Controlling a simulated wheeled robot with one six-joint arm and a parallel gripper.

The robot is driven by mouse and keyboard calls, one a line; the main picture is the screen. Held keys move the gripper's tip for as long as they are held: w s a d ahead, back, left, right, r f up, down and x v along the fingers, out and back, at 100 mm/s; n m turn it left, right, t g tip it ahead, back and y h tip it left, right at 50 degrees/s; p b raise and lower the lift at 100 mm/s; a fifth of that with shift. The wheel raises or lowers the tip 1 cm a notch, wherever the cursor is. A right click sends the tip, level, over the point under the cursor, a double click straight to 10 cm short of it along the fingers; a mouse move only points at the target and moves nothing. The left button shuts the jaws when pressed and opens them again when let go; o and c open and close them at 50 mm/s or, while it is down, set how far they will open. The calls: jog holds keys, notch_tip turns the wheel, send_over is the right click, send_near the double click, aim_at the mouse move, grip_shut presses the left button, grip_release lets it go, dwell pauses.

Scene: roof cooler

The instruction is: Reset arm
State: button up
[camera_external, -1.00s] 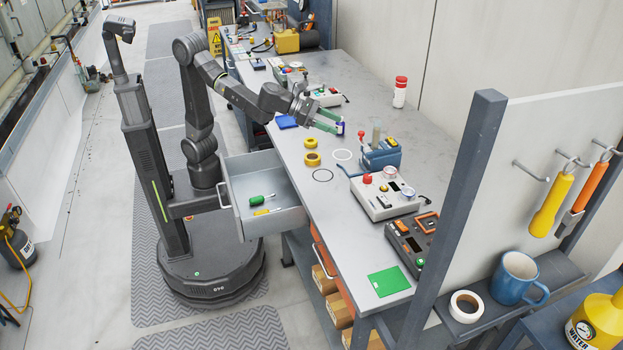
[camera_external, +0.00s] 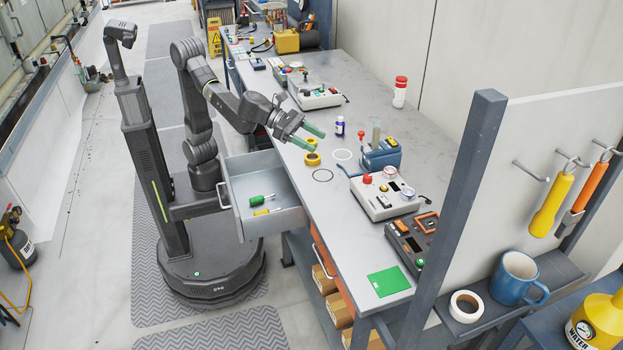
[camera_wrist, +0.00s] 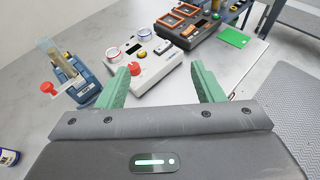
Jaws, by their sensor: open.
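My gripper (camera_external: 309,138) has green fingers and is open and empty.
A blue device (camera_external: 380,158), a grey control box (camera_external: 384,192) and a green card (camera_external: 389,281) occupy the bench (camera_external: 345,240). A red-capped bottle (camera_external: 400,92) stands farther back.

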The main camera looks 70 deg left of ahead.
jog(key=shift+w+a, duration=0.1)
jog(key=w+a+n+t+y+p, duration=0.2)
jog(key=w+a+n+y+p, duration=0.1)
jog(key=w+a, duration=1.1)
jog(key=shift+w+a+n+t+y, duration=0.3)
jog(key=shift+w+a+n+y, duration=0.15)
jog(key=shift+w+n, duration=0.2)
jog(key=shift+d+f, duration=0.1)
